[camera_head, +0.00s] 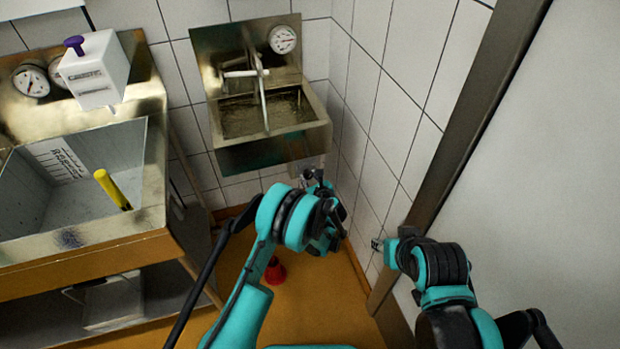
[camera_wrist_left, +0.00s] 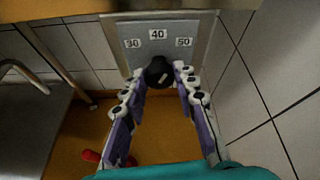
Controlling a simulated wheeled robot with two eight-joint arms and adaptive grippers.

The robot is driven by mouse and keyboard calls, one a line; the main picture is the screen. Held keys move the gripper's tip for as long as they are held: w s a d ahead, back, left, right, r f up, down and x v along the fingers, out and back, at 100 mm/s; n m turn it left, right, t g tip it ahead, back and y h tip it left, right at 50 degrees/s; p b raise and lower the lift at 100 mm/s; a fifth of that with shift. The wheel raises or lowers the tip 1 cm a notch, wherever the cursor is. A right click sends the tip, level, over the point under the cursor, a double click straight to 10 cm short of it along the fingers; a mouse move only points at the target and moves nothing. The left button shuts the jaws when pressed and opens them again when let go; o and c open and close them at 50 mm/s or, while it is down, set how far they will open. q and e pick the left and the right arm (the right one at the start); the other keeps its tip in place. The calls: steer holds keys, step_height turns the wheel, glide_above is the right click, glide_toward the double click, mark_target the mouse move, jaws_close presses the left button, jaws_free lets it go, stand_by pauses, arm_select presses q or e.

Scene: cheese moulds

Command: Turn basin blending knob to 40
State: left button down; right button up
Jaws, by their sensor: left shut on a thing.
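The 40 label (camera_wrist_left: 157,34) is at the top middle. A short pale mark shows on the knob's face; I cannot tell its exact reading. My left gripper (camera_wrist_left: 160,78) is shut on the knob, one finger on each side. In the head view the left gripper (camera_head: 318,182) is just under the wall basin (camera_head: 272,150), and the knob is not clearly visible. My right gripper (camera_head: 378,245) is near the right wall, its jaws unclear.
A dial gauge (camera_head: 283,39) is on the basin's back panel. A steel sink unit (camera_head: 90,245) with a yellow-handled tool (camera_head: 112,188) and a white box (camera_head: 95,68) stands at left. A red object (camera_head: 276,270) is on the floor. Tiled wall and a door frame (camera_head: 455,130) are close at right.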

arm_select(q)
steer(key=n+h, duration=0.2)
steer(key=n, duration=0.1)
steer(key=shift+s+a+t, duration=0.1)
steer(key=shift+a+t, duration=0.1)
steer(key=shift+t, duration=0.2)
steer(key=shift+n+h, duration=0.3)
steer(key=c, duration=1.2)
jaws_free()
steer(key=shift+f, duration=0.1)
step_height(320, 180, up, 10)
steer(key=shift+r, duration=0.1)
